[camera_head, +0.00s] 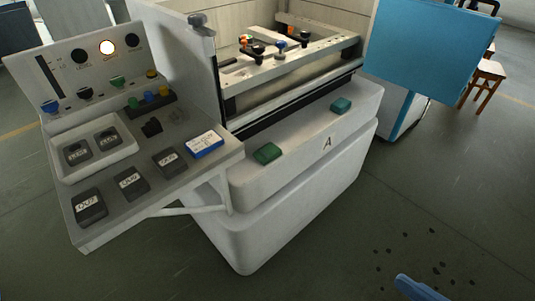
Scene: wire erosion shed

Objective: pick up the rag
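I cannot make out a thing that is clearly a rag. Two small green blocks or pads lie apart on the white front ledge of the machine: a dark green one (267,153) near the control panel and a teal one (341,105) farther right. They are too small to tell whether either is cloth. My gripper is not recognisable in the head view. A blue rounded shape (420,289) pokes in at the bottom edge, mostly cut off, and I cannot tell what it is.
A tilted control panel (195,178) with labelled dark boxes, a tray (98,166) and a blue-and-white box (204,144) juts out at left. The machine's white body (290,215) fills the middle. A blue panel (425,48) stands right. Floor at lower right is open, with dark spots.

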